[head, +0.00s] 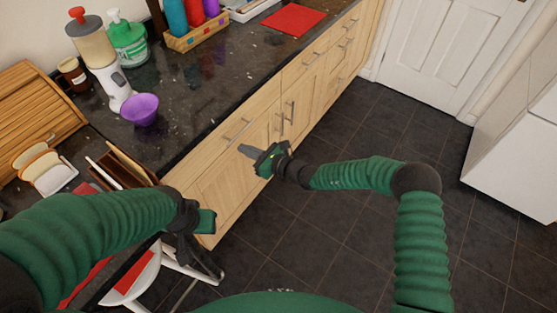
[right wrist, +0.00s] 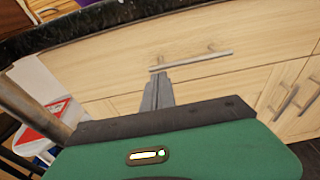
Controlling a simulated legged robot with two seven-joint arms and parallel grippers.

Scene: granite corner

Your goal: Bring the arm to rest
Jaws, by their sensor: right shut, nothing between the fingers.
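My right arm comes in from the lower right in the head view, in green ribbed sleeves. My right gripper (head: 250,153) is in front of the wooden drawer fronts, below the dark worktop. In the right wrist view its two grey fingers (right wrist: 158,92) lie together, with nothing between them. They point toward a drawer handle (right wrist: 190,61); I cannot tell how far apart they are from it. My left arm comes in from the left, over the near end of the worktop. My left gripper (head: 208,232) is partly hidden, and its fingers do not show clearly.
The worktop (head: 185,125) carries a purple bowl (head: 140,109), a blender (head: 95,50), a green-white bottle (head: 128,40) and a bread box (head: 38,105). A white stool (head: 140,275) stands below my left gripper. The tiled floor (head: 340,230) is clear up to the white door (head: 430,45).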

